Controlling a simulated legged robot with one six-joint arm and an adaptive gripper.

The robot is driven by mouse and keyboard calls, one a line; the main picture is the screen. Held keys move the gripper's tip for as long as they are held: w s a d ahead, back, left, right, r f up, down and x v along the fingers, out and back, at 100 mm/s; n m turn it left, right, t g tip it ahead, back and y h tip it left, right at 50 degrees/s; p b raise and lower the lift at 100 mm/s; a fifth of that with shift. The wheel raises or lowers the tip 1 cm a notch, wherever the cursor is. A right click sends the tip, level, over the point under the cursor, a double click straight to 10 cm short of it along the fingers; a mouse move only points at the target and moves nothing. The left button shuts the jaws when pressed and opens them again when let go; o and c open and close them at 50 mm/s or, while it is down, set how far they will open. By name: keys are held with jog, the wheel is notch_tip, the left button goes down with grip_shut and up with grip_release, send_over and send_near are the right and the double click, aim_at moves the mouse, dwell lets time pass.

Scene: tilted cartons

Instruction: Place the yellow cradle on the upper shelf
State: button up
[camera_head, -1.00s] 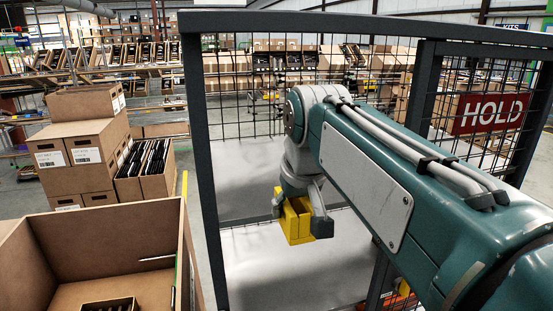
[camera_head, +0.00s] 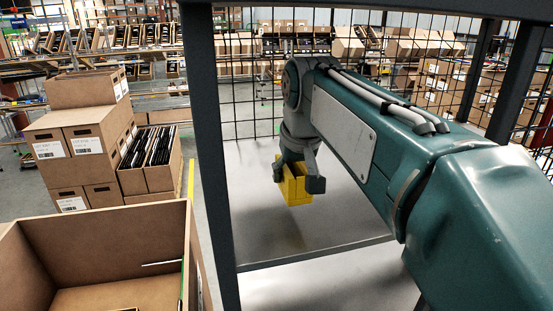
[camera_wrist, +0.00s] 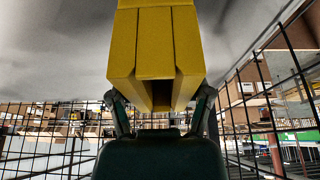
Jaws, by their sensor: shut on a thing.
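The yellow cradle (camera_head: 293,189) hangs below my gripper (camera_head: 297,179), gripped between its two fingers. In the head view it is over the grey upper shelf (camera_head: 246,225) of the mesh-sided rack, inside the front edge. Whether its underside touches the shelf cannot be told. In the wrist view the cradle (camera_wrist: 155,45) fills the upper middle, with a finger of my gripper (camera_wrist: 160,102) on each side, and the grey shelf surface (camera_wrist: 50,50) lies beyond it. The bare shelf around the cradle looks empty.
A dark rack post (camera_head: 208,150) stands left of my arm, and a dark top bar (camera_head: 400,8) crosses above it. Wire mesh (camera_head: 240,110) closes the back. A lower grey surface (camera_head: 330,285) shows below the shelf edge. An open carton (camera_head: 105,235) and stacked boxes (camera_head: 75,145) are at left.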

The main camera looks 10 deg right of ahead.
jog(key=w, duration=1.2)
jog(key=shift+w, duration=0.4)
jog(key=shift+w+f, duration=0.15)
jog(key=shift+f, duration=1.6)
jog(key=shift+f, duration=0.1)
jog(key=o, duration=1.2)
jog(key=v, duration=0.7)
jog(key=shift+r, duration=0.3)
